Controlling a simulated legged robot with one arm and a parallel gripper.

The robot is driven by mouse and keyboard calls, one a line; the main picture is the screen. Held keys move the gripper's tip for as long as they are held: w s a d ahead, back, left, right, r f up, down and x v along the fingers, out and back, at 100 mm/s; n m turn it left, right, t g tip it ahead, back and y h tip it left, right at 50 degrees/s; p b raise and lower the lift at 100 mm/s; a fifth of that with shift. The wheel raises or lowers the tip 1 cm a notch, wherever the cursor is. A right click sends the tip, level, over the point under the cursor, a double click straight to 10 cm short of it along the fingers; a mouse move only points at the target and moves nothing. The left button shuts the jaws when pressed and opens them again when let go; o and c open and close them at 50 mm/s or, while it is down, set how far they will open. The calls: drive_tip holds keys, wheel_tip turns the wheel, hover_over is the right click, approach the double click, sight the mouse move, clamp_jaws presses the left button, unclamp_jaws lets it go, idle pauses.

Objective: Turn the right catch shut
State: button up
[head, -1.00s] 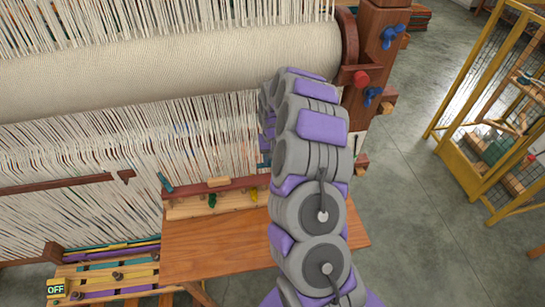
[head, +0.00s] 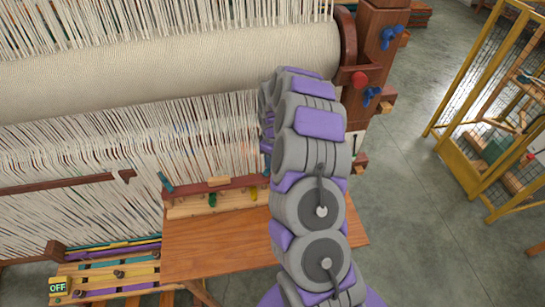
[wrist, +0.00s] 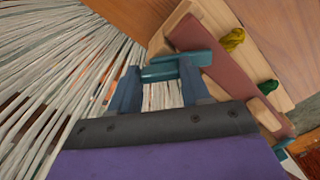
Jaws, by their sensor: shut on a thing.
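The right catch (wrist: 196,62) is a teal bar at the end of a red-brown bar (wrist: 225,80) in the wrist view. It sticks out from the bar toward the pale warp threads. My gripper (wrist: 160,76) has its two blue fingers closed on this catch. In the head view my own arm hides the gripper and the right catch. The left catch (head: 166,182) is teal and slanted at the left end of the red-brown bar (head: 190,189). It also shows small at the lower right of the wrist view (wrist: 284,144).
A yellow skein (wrist: 231,40) and a green skein (wrist: 268,88) lie beside the bar. A wooden board (head: 215,245) is in front. The cloth roll (head: 170,65) and warp threads are behind. A wooden post (head: 376,50) stands right; beyond it is open floor and a yellow cage (head: 480,110).

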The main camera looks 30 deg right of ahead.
drive_tip(key=shift+w+r+n, duration=0.2)
drive_tip(key=shift+n, duration=0.8)
drive_tip(key=o, duration=0.8)
drive_tip(key=shift+f, duration=0.1)
drive_tip(key=shift+o, duration=1.3)
drive_tip(key=shift+s, duration=0.1)
wheel_tip(320, 180, up, 17)
drive_tip(key=shift+p, duration=0.4)
